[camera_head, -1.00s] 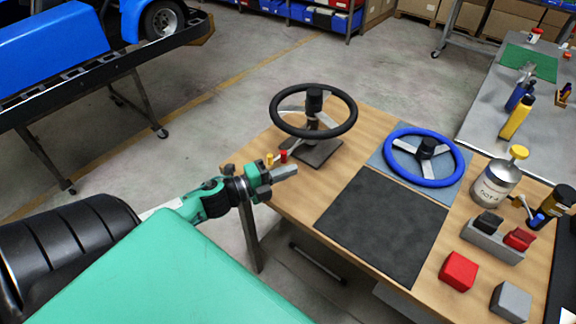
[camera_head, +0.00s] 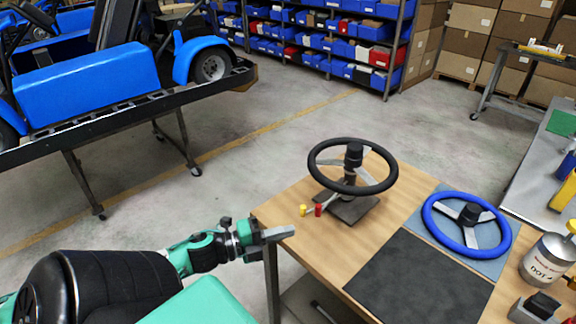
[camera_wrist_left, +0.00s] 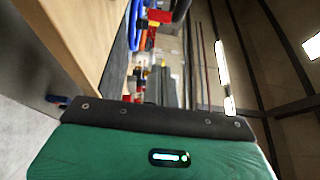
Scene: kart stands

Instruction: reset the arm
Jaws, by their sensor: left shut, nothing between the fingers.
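My left gripper (camera_head: 279,233) is shut and empty at the left edge of the wooden table, by its near corner. My green and black left arm comes in from the lower left of the head view. In the left wrist view the table's wooden side (camera_wrist_left: 75,35) fills the upper left, close to the camera. The fingers do not show clearly there. My right gripper is not in view.
On the table (camera_head: 290,210) are a black steering wheel on a stand (camera_head: 352,185), a blue steering wheel (camera_head: 467,222) on a grey-blue mat, a black mat (camera_head: 420,278) and a can (camera_head: 546,258). A blue kart (camera_head: 85,85) stands on a rack at left. Floor between is clear.

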